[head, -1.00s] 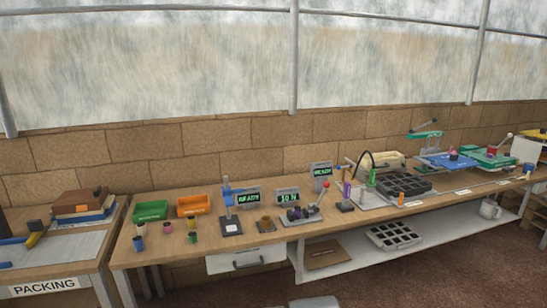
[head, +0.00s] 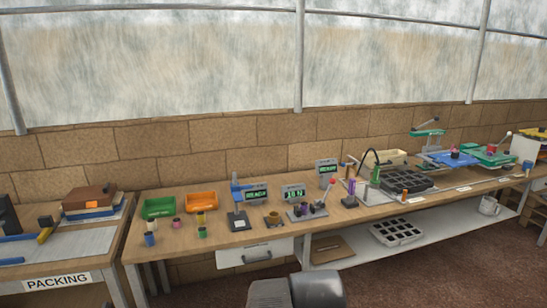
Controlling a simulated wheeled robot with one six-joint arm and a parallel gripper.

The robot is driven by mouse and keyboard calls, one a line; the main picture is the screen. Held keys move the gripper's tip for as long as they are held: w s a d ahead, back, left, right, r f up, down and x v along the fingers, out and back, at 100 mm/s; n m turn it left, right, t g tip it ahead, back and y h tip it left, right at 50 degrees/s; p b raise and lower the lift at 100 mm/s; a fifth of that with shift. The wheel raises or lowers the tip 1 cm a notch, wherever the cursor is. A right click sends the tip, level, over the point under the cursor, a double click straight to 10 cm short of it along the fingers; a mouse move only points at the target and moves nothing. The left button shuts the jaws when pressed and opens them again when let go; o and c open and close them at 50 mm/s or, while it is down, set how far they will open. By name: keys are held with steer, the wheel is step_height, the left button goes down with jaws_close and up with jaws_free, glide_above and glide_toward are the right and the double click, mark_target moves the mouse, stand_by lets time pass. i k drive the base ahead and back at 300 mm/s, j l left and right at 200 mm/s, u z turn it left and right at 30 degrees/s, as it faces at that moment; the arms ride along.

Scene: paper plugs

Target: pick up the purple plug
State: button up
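A small purple-magenta plug (head: 177,222) stands on the left part of the wooden bench, in front of the green bin. It is one of several small plugs there, with a blue plug (head: 150,239) to its left and a green plug (head: 201,232) to its right. A taller purple piece (head: 351,187) stands upright on a dark base further right on the bench. The things are small in the picture, so I cannot be sure of their exact shapes. Grey parts of my own arm show at the bottom edge, well apart from the plugs. My gripper's fingers are not seen.
A green bin (head: 158,207) and an orange bin (head: 201,201) stand behind the plugs. A packing table (head: 60,250) is at the left. Brown floor lies in front at right.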

mark_target(303, 206)
steer(key=i+u, duration=0.1)
steer(key=i, duration=0.4)
steer(key=i+l+u, duration=0.1)
steer(key=i, duration=0.4)
steer(key=i+l+u, duration=0.1)
steer(key=i, duration=0.45)
steer(key=i+l+u, duration=0.1)
steer(key=i, duration=0.4)
steer(key=l, duration=0.1)
